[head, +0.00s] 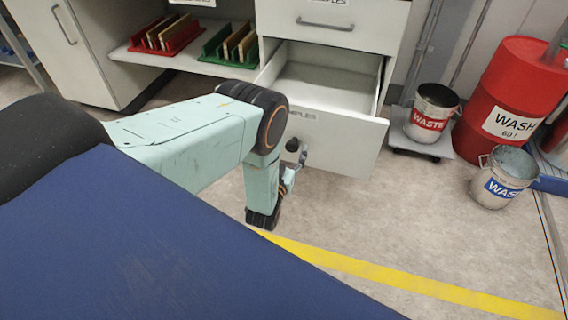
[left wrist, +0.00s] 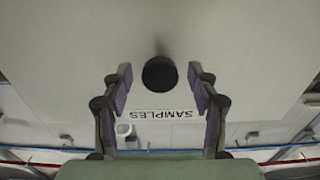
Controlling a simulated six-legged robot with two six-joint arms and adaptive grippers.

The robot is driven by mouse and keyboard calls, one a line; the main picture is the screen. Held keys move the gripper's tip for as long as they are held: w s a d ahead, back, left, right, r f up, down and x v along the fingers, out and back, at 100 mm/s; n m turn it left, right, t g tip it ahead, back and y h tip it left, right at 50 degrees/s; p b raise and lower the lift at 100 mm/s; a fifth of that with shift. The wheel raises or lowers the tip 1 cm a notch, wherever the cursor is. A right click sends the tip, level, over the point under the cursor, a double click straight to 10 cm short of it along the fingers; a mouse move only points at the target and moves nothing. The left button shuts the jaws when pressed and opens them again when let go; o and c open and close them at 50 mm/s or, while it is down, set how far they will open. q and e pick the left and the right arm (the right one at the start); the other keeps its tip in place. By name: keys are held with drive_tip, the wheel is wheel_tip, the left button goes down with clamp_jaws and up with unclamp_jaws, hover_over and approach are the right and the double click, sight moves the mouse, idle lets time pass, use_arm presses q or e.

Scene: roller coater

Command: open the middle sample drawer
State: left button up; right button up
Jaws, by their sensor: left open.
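The sample drawer (head: 345,149) is pulled well out of the white cabinet, and its empty-looking inside shows in the head view. Its pale front bears a "SAMPLES" label (left wrist: 166,114) and a dark round knob (left wrist: 160,74). In the left wrist view my left gripper's open fingers stand on either side of the knob, with gaps to it. In the head view my left gripper (head: 296,165) is at the drawer front, partly hidden by my own arm. My right gripper is not in view.
A closed drawer (head: 340,26) with a bar handle is above. A shelf (head: 185,58) holds red and green racks. To the right stand a waste bucket (head: 434,108), a red drum (head: 510,95) and a blue-labelled bucket (head: 503,177). Floor before the drawer is clear.

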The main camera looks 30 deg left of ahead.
use_arm(q)
drive_tip(key=v, duration=1)
drive_tip(key=shift+s, duration=0.35)
drive_tip(key=s+d+f+m+g+h+p, duration=0.1)
drive_tip(key=s+f+g+h, duration=0.1)
drive_tip(key=s+f+g, duration=0.5)
drive_tip(key=s+d+f+g+h, duration=0.15)
drive_tip(key=s+f+g, duration=0.25)
drive_tip(key=s, duration=0.6)
drive_tip(key=s+d+r+m+g+p, duration=0.1)
drive_tip(key=s+d+r+g+p, duration=0.2)
drive_tip(key=s+r+g, duration=0.7)
drive_tip(key=r+t, duration=0.1)
drive_tip(key=r+t+p, duration=0.1)
drive_tip(key=r, duration=0.1)
drive_tip(key=s+r+t+h, duration=0.1)
drive_tip(key=r, duration=0.1)
drive_tip(key=shift+s+d+r+t+p, duration=0.1)
drive_tip(key=shift+d+r+t+p, duration=0.1)
drive_tip(key=shift+d+t+p, duration=0.1)
